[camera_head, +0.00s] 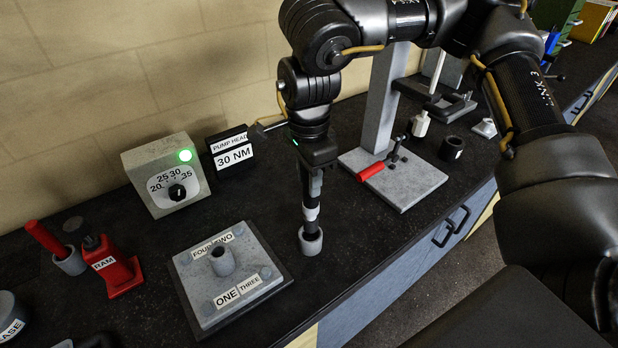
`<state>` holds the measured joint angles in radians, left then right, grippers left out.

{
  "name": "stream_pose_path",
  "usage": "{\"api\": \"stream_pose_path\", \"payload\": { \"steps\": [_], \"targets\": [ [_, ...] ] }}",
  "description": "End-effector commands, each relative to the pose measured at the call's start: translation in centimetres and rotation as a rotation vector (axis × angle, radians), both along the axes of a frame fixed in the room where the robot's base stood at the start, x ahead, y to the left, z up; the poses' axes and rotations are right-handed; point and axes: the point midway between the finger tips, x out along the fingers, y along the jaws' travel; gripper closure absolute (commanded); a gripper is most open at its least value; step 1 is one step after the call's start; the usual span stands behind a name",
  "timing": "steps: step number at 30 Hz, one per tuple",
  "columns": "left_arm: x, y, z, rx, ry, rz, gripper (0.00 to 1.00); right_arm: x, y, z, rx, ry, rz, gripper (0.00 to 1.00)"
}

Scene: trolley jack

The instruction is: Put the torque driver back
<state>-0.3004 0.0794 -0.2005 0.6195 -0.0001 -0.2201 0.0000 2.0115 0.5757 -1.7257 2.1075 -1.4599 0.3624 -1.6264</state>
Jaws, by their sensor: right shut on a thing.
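The torque driver (311,196) is a dark upright shaft with a white band. My right gripper (314,162) is shut on its upper part and points straight down. The driver's lower end meets a small grey round holder (311,242) on the black bench top. The tip is hidden by the holder's rim, so I cannot tell how deep it sits. My left gripper is not in view.
A grey plate with a pump head block (222,262), labelled ONE to FOUR, is left of the holder. A dial box (167,176) with a green light and a 30 NM sign (234,155) stand behind. A red ram (113,268) is at left. A press stand with a red handle (371,171) is at right.

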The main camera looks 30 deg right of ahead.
Motion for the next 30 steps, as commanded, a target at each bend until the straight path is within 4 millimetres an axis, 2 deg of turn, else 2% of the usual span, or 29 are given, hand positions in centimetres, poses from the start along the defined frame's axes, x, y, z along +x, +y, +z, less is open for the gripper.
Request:
{"api": "stream_pose_path", "payload": {
  "steps": [4, 29, 30],
  "targets": [
    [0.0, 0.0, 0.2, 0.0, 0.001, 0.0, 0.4, 0.0, 0.0, -1.0, 0.002, -0.001, 0.0, 1.0],
    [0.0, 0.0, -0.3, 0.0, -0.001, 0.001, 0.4, 0.0, 0.0, -2.3, 0.002, -0.003, 0.0, 1.0],
    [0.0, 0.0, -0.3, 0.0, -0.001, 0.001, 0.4, 0.0, 0.0, -2.3, 0.001, -0.002, 0.0, 0.64]
  ]
}}
